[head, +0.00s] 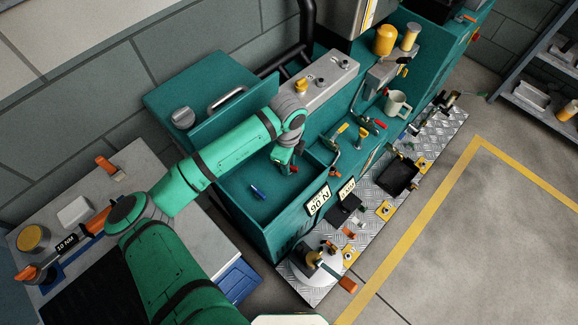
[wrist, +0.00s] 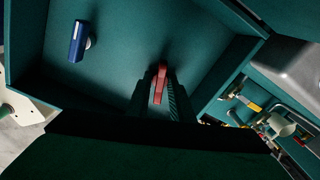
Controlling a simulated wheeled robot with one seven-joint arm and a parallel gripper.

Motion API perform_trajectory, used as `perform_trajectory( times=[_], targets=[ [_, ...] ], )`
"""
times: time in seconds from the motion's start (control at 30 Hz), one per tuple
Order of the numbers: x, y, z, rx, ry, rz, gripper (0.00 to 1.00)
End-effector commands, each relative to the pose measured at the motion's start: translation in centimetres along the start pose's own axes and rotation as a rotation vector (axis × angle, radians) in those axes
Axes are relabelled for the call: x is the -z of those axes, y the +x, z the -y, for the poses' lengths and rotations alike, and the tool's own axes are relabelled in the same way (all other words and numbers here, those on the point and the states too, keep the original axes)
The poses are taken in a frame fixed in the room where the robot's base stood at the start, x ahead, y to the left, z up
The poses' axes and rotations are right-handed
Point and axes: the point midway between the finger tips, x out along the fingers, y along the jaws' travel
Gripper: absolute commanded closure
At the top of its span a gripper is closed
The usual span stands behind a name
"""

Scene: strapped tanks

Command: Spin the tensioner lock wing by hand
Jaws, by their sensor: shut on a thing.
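My gripper (head: 291,160) reaches down into an open teal box. In the wrist view its two dark fingers (wrist: 158,100) are shut on a narrow red wing (wrist: 161,72), which sticks out past the fingertips. A little of the red wing (head: 294,170) also shows below my gripper in the head view. I take it for the tensioner lock wing; what it is fixed to is hidden. A blue piece on a pale round stub (head: 257,192) is apart from my gripper on the box floor; it also shows in the wrist view (wrist: 78,42).
The teal box wall (head: 240,225) surrounds my gripper. A raised teal lid with a handle (head: 227,97) stands behind. A grey panel (head: 325,82), red and yellow levers (head: 362,133) and a mug (head: 397,104) are to the right. The floor beyond the yellow line (head: 440,195) is clear.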

Motion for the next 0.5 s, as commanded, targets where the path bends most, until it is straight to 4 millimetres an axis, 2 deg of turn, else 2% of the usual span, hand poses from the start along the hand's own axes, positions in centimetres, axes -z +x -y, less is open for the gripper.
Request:
perform_trajectory(
  times=[0.33,0.5],
  targets=[
    [0.06,-0.05,-0.02,-0.001,0.024,-0.001,1.00],
    [0.01,-0.06,-0.04,-0.001,0.171,0.001,1.00]
  ],
)
